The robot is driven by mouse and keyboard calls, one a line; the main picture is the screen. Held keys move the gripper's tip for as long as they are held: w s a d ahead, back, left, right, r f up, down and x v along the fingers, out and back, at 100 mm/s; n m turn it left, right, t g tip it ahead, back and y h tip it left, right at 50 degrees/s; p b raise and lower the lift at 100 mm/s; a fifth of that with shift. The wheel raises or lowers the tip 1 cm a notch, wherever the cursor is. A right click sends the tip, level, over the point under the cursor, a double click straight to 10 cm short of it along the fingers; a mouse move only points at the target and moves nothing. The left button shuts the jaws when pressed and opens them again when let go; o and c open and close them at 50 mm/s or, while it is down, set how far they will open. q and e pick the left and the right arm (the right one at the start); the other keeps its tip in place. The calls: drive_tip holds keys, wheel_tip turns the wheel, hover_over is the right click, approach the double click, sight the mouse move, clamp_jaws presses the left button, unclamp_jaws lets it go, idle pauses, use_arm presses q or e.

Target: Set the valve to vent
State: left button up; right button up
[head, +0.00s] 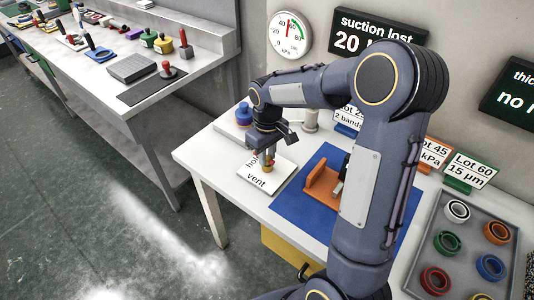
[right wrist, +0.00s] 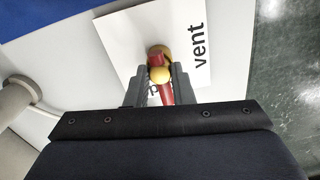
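The valve (head: 268,160) stands on a white plate (head: 283,170) lettered "hold" and "vent", near the left end of the white table. In the right wrist view the valve (right wrist: 159,74) shows a yellow ball and a red bar. The bar runs down the picture over the partly covered "hold" lettering, and "vent" lies to the right. My right gripper (right wrist: 159,68) has one finger on each side of the yellow ball, with no clear gap. In the head view my right gripper (head: 268,145) is over the valve. My left gripper is not in view.
A blue mat (head: 300,205) with an orange bracket (head: 320,186) lies right of the plate. A grey tray (head: 455,216) of coloured rings is farther right. A blue knobbed object (head: 243,115) stands behind the plate. A gauge (head: 290,34) and signs are on the wall.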

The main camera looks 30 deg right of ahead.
clamp_jaws()
drive_tip(key=shift+n, duration=0.4)
drive_tip(key=n+p, duration=0.1)
drive_tip(key=n, duration=0.1)
drive_tip(key=shift+r+n, duration=0.1)
drive_tip(key=shift+n, duration=0.3)
drive_tip(key=n+p, duration=0.1)
drive_tip(key=n, duration=0.4)
drive_tip(key=n+p, duration=0.2)
drive_tip(key=n, duration=0.3)
drive_tip(key=shift+n+p, duration=0.7)
drive_tip(key=shift+n, duration=1.5)
